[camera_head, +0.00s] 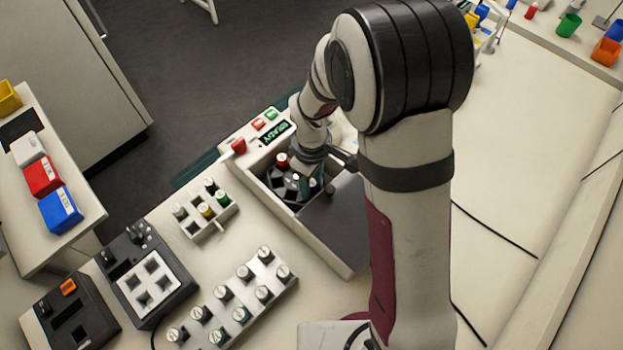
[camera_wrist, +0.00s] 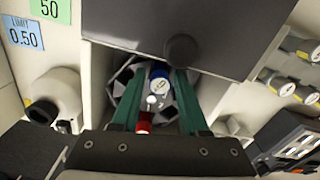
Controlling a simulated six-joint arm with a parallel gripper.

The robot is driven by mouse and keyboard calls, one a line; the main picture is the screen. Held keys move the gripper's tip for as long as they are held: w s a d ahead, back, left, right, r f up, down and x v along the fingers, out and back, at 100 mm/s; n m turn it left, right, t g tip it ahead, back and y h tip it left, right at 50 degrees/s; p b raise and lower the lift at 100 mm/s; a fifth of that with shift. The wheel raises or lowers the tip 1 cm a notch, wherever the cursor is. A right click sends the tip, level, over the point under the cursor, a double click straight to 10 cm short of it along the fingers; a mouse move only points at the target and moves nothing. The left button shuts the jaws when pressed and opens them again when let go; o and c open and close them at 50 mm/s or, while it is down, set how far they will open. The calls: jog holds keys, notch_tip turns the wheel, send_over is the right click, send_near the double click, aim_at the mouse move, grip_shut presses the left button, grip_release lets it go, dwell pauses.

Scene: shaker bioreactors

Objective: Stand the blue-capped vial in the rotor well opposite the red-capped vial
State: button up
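The blue-capped vial (camera_wrist: 160,76) is between the two green fingers of my gripper (camera_wrist: 161,85) in the wrist view, with the fingers close against its sides. My gripper (camera_head: 312,184) reaches down over the dark rotor (camera_head: 276,178) in the head view. The red-capped vial (camera_head: 282,159) stands in the rotor; its cap (camera_wrist: 143,122) also shows in the wrist view, across the pale hub knob (camera_wrist: 152,101) from the blue cap. The fingers hide the well under the blue-capped vial, so I cannot tell how deep it sits.
The centrifuge's dark lid (camera_head: 340,225) stands close beside my gripper. A small rack (camera_head: 208,226) with several coloured caps and a longer rack (camera_head: 262,312) of grey-capped vials are to the left and front. A black block with a white well plate (camera_head: 150,286) is further left.

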jog(key=shift+o, duration=1.1)
jog(key=shift+r, duration=0.1)
jog(key=shift+r, duration=3.4)
